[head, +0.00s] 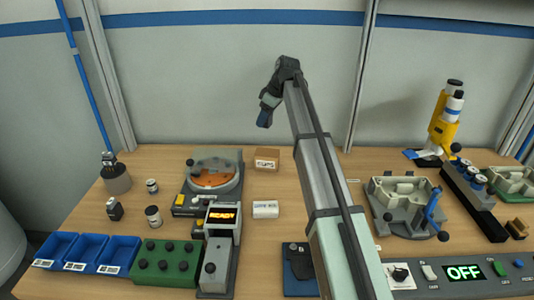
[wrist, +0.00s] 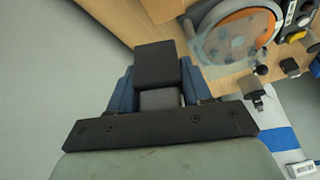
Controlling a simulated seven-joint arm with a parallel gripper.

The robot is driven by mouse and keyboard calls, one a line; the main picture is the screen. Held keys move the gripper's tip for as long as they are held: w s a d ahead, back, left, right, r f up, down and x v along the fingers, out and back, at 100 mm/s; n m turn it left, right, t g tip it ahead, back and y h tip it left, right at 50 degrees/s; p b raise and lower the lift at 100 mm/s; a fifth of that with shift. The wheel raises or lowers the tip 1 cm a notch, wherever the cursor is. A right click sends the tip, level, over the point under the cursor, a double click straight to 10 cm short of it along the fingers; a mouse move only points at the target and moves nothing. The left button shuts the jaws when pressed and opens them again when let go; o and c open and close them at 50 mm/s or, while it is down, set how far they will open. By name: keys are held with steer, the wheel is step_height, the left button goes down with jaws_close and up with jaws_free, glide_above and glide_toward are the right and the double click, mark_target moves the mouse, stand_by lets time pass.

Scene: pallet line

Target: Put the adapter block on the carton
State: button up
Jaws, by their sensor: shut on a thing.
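The carton (head: 267,159) is a small brown box with a dark-printed label, standing at the back middle of the table; part of it shows at the top of the wrist view (wrist: 164,9). The block is held clear of the carton. In the head view the block is hard to make out.
A round machine with an orange disc (head: 212,175) stands left of the carton. A small white box (head: 265,209) lies in front of the carton. Blue bins (head: 75,255) and a green block (head: 165,262) line the front left. A grey fixture (head: 400,205) stands at right.

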mark_target(262, 151)
steer(key=shift+s+d+f, duration=0.1)
steer(key=shift+s+f, duration=0.25)
steer(key=shift+s, duration=0.3)
steer(key=shift+f, duration=0.4)
step_height(262, 151, down, 9)
steer(key=shift+r, duration=0.1)
steer(key=shift+f, duration=0.2)
steer(key=o, duration=1.1)
steer(key=v, duration=1.2)
steer(key=shift+r, duration=0.1)
